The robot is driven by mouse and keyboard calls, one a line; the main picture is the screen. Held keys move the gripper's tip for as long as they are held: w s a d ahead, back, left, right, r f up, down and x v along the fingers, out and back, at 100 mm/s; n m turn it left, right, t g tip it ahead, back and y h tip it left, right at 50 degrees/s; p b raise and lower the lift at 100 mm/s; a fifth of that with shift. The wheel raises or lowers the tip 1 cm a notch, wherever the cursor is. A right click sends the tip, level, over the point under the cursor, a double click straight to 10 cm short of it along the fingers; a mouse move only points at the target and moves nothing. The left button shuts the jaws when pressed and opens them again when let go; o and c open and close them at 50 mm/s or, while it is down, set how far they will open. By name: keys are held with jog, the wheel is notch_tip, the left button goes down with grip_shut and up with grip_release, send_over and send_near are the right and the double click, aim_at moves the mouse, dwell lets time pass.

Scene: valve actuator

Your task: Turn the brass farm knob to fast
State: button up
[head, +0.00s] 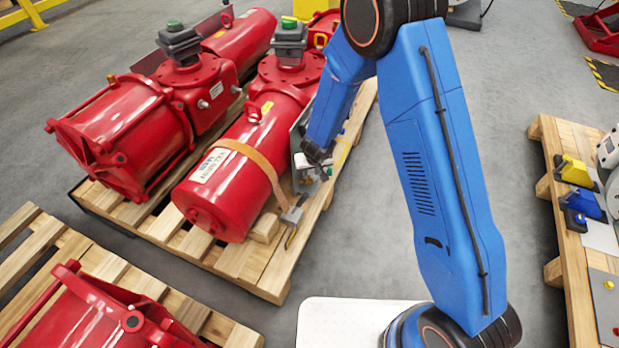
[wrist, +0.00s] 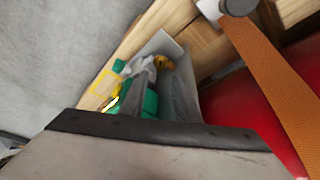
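A small brass knob (wrist: 163,62) shows in the wrist view, inside an open grey box (wrist: 183,90) and beside green parts (wrist: 150,103). Its markings are too small to read, so I cannot tell which way it points. In the head view the grey box (head: 297,130) sits at the right side of the middle red actuator, and the knob cannot be made out. My gripper (head: 318,160) reaches down at the box, close to its fittings. Its fingers are hard to make out, and I cannot tell whether they touch the knob.
Red actuators (head: 235,185) are strapped on a wooden pallet (head: 255,265). An orange strap (wrist: 265,70) crosses the red cylinder close to the box. Another pallet (head: 570,235) with small yellow and blue devices stands at the right. Grey floor lies between the pallets.

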aim_at(309, 179)
jog(key=shift+x, duration=3.95)
grip_shut()
